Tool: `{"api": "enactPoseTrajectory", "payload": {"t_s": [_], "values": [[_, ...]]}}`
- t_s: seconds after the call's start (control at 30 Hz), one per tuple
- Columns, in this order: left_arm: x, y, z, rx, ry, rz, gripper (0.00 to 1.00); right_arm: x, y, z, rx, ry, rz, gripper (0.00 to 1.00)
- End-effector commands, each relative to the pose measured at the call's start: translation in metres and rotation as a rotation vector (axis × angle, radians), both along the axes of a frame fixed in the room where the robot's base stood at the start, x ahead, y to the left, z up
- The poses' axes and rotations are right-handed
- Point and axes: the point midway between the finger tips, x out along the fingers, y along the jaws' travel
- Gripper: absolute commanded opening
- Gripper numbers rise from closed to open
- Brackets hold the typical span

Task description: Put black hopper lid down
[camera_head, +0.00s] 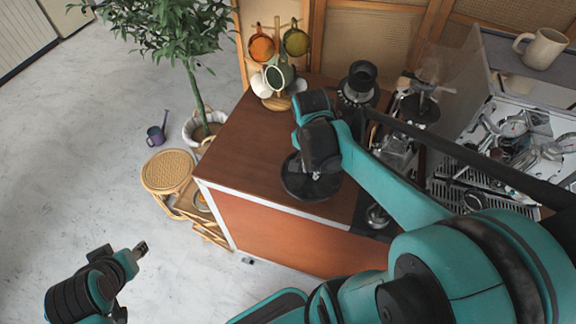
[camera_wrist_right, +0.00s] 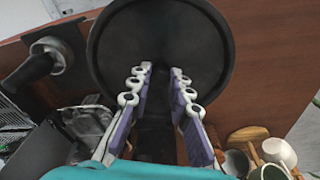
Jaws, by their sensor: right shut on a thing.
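The black hopper lid (camera_head: 310,191) is a wide round disc over the brown wooden counter (camera_head: 245,140), near its front edge. In the right wrist view the lid (camera_wrist_right: 160,35) fills the top middle. My right gripper (camera_wrist_right: 160,78) is shut on the lid, with its fingers on either side of the dark middle part. In the head view the right gripper (camera_head: 317,172) points down at the lid and its wrist hides part of it. I cannot tell whether the lid touches the counter. My left gripper (camera_head: 140,249) is away from the counter at lower left; its fingers are unclear.
A black grinder (camera_head: 359,85) stands behind the lid. A mug stand (camera_head: 277,75) with several cups is at the counter's back left. The coffee machine (camera_head: 510,140) is at right. The counter's left part is clear. A rattan stool (camera_head: 168,170) stands beside it.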

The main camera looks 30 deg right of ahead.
Motion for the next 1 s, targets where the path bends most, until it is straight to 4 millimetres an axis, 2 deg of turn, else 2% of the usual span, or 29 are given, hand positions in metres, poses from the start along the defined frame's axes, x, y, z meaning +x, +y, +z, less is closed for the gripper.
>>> {"api": "enactPoseTrajectory", "payload": {"t_s": [0.03,0.2,0.4,0.63,0.87,1.0], "values": [[0.000,0.000,-0.008,0.000,0.000,0.000,0.40,0.012,0.003,-0.011,0.000,0.000,0.004,0.00],[0.000,0.000,-0.024,0.000,0.000,0.000,0.40,0.052,0.014,-0.036,0.000,0.000,0.005,0.00],[0.000,0.000,-0.035,0.000,0.000,0.000,0.40,0.087,0.022,-0.057,0.000,0.000,0.002,0.00],[0.000,0.000,-0.039,0.000,0.000,0.000,0.40,0.097,0.025,-0.067,0.000,0.000,0.001,0.00],[0.000,0.000,-0.055,0.000,0.000,0.000,0.40,0.097,0.025,-0.101,0.000,0.000,0.001,0.00],[0.000,0.000,-0.054,0.000,0.000,0.000,0.40,0.097,0.025,-0.101,0.000,0.000,0.001,0.00]]}}
